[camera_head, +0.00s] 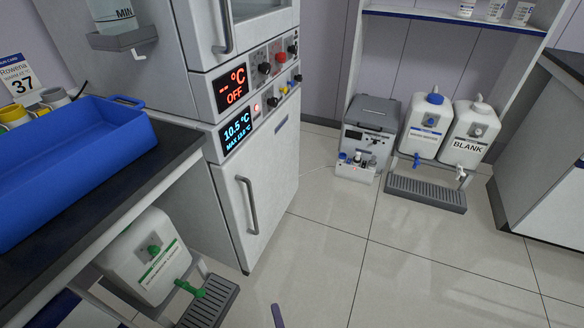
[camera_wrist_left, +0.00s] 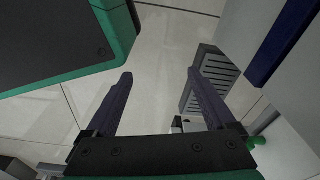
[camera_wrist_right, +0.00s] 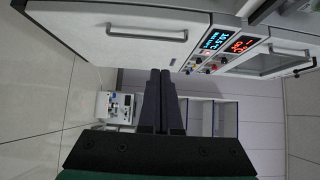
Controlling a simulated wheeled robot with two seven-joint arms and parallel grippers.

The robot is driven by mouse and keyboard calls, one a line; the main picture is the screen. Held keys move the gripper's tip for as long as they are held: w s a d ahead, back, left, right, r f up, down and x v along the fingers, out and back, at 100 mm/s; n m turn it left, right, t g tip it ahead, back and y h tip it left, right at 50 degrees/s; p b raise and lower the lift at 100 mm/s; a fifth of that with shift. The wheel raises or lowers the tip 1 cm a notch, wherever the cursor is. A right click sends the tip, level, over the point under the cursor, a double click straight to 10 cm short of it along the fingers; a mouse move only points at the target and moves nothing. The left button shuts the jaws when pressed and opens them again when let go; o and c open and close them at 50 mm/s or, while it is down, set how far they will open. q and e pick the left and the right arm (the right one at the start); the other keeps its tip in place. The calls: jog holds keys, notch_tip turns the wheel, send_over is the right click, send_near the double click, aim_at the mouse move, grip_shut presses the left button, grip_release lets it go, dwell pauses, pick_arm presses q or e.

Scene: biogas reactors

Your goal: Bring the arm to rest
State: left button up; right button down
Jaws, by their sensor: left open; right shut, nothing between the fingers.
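My right gripper (camera_wrist_right: 160,74) is shut and empty in the right wrist view, its two dark fingers side by side. In the head view only a dark finger tip of my right gripper (camera_head: 278,316) shows at the bottom edge, above the floor. My left gripper (camera_wrist_left: 160,74) is open and empty in the left wrist view, its fingers wide apart over the floor. A dark drip tray (camera_wrist_left: 218,66) shows close to its right finger; I cannot tell the gap. The left gripper does not show in the head view.
A cabinet with lit displays (camera_head: 237,133) stands at centre left. A blue tray (camera_head: 70,165) lies on the dark counter (camera_head: 125,189). A white canister with a green tap (camera_head: 148,262) stands below it. White canisters (camera_head: 425,122) stand at the back. The tiled floor (camera_head: 390,265) is clear.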

jog(key=s+d+f+n+g+p, duration=0.3)
jog(key=d+f+n+g+p, duration=0.5)
jog(key=d+f+n+p, duration=0.45)
pick_arm(q)
jog(key=s+a+r+p, duration=0.2)
jog(key=s+r+p, duration=0.6)
jog(key=s+r, duration=0.3)
jog(key=shift+s+a+r+m, duration=0.3)
jog(key=shift+s+r, duration=0.05)
jog(key=shift+s, duration=0.2)
pick_arm(e)
jog(key=s+d+f+n+g+h, duration=0.1)
jog(key=s+d+n+g+h, duration=0.1)
jog(key=s+d+g, duration=0.2)
jog(key=s+d+f+n+g+h, duration=0.1)
jog(key=s+d+n+g+h, duration=0.1)
jog(key=s+d, duration=0.9)
jog(key=shift+s+d+f+g+h, duration=0.3)
jog(key=shift+d+g+h, duration=0.55)
jog(key=shift+g, duration=0.25)
